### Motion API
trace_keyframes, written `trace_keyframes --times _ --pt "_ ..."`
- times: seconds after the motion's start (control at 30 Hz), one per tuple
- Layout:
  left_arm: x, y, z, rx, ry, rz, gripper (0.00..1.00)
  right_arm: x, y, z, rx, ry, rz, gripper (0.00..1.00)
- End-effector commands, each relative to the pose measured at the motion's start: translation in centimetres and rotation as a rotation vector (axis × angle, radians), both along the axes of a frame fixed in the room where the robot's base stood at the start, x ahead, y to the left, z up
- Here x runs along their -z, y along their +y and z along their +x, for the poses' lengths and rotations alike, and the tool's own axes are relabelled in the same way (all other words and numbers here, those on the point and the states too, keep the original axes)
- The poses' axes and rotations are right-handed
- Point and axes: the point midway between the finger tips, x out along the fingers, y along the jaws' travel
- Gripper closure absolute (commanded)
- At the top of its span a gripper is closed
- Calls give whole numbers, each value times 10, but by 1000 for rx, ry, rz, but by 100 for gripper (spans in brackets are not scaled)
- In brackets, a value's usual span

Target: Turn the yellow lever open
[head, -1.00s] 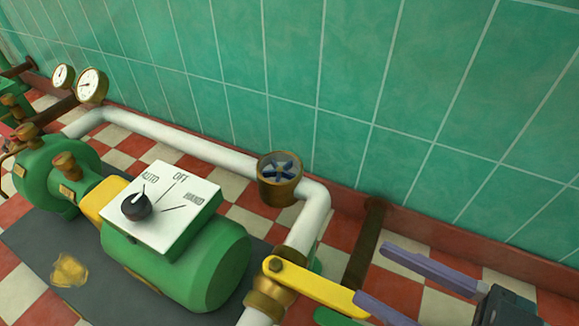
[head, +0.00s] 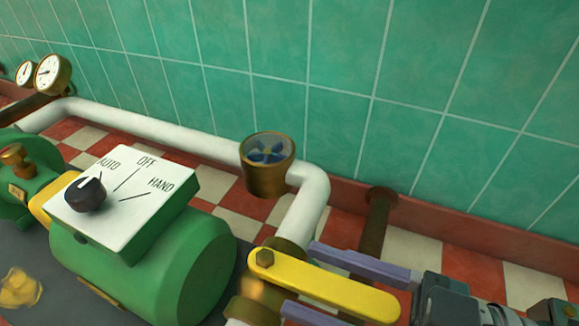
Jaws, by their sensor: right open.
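The yellow lever (head: 325,287) is fixed by a bolt to a brass valve (head: 252,300) on the white pipe (head: 305,208). It points to the lower right, roughly across the pipe's run. My right gripper (head: 298,279) is open, with one purple finger along the lever's upper side and the other along its lower side. The fingertips are close to the bolt end. I cannot tell whether either finger touches the lever. The lower finger is partly cut off by the bottom edge. My left gripper is not in view.
A green pump with a white switch box (head: 125,200) and black knob (head: 85,194) stands to the left. A brass flow indicator (head: 267,165) sits on the pipe above the valve. A rusty pipe (head: 374,225) rises behind my fingers. The green tiled wall (head: 420,90) closes the back.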

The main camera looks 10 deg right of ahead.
Motion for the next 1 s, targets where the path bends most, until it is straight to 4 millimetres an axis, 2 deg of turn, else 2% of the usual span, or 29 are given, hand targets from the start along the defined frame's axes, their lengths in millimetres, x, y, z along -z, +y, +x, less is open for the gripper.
trace_keyframes --times 0.1,0.37,0.9,1.0 --pt "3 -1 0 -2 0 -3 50 0 6 4 0 -1 1 35" --pt "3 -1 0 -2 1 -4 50 0 7 5 1 1 -1 35" --pt "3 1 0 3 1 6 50 0 6 4 1 1 -1 96" --pt "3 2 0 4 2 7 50 0 6 4 1 1 -1 100"
